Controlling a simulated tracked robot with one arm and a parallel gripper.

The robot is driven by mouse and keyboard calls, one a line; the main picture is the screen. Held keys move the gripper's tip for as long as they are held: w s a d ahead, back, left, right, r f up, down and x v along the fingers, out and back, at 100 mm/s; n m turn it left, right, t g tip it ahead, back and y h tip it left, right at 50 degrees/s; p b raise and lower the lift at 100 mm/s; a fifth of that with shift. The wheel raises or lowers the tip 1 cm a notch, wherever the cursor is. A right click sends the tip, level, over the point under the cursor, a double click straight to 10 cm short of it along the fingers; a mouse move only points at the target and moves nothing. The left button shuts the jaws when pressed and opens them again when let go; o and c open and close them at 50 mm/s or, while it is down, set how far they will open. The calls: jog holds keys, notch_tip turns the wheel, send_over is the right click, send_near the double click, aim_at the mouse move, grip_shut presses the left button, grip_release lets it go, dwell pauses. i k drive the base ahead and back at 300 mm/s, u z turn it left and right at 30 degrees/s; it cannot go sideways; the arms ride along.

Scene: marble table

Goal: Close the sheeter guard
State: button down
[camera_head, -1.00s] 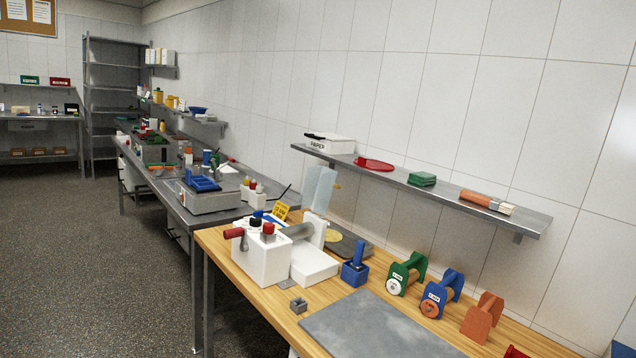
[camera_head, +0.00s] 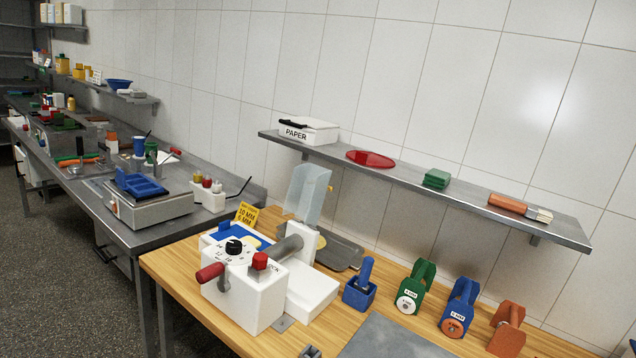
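The sheeter is a white machine (camera_head: 244,288) on the wooden table, with a black dial (camera_head: 234,247), a red button (camera_head: 259,261), a red-handled crank (camera_head: 211,272) and a grey roller (camera_head: 287,248). Its guard (camera_head: 308,193) is a clear bluish panel standing raised and slightly tilted above the roller, apart from the white bed.
A blue tool in a block (camera_head: 359,287) and green (camera_head: 416,286), blue (camera_head: 459,306) and orange (camera_head: 507,328) roller stands are right of the sheeter. A wall shelf (camera_head: 400,181) runs behind. A yellow sign (camera_head: 246,215) stands behind the machine.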

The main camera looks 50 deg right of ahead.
aim_at(325, 187)
jog(key=u, duration=0.05)
jog(key=i, duration=0.9)
jog(key=z, duration=2.1)
